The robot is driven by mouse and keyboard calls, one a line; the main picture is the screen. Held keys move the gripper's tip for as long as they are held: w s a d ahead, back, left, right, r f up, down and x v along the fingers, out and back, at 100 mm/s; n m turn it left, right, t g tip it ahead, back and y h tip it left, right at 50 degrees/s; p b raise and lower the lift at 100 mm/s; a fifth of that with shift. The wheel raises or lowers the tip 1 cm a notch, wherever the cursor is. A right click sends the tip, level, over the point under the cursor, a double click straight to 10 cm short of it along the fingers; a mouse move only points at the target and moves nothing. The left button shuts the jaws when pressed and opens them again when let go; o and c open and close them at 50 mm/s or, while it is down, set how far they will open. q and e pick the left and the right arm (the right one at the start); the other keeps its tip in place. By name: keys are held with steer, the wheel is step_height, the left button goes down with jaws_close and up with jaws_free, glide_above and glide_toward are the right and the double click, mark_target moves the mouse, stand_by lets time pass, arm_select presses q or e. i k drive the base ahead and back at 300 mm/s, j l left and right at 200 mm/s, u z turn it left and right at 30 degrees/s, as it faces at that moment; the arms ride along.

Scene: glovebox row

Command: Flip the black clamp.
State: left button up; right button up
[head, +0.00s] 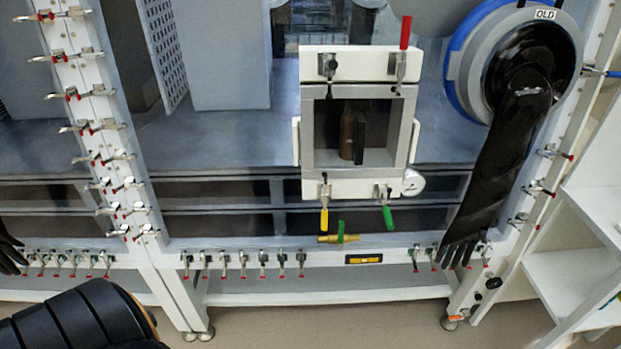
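The black clamp (328,70) sits at the top left of the white framed door (345,187). It is small and dark here, and its handle seems to point down over the frame. A red-handled clamp (404,42) at the top right has its handle pointing up. A yellow-handled clamp (324,212) at the bottom left and a green-handled clamp (386,212) at the bottom right have their handles pointing down. Neither of my grippers shows. A black ribbed part at the lower left seems to be my arm.
A long black glove (506,165) hangs from the port marked OLD (527,62), right of the door. Rows of small red-tipped clamps line the white posts and lower rail. A round gauge (413,182) sits by the door's lower right corner. White shelves (575,265) stand at the right.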

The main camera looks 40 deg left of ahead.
mark_target(332, 65)
steer(key=u, duration=1.05)
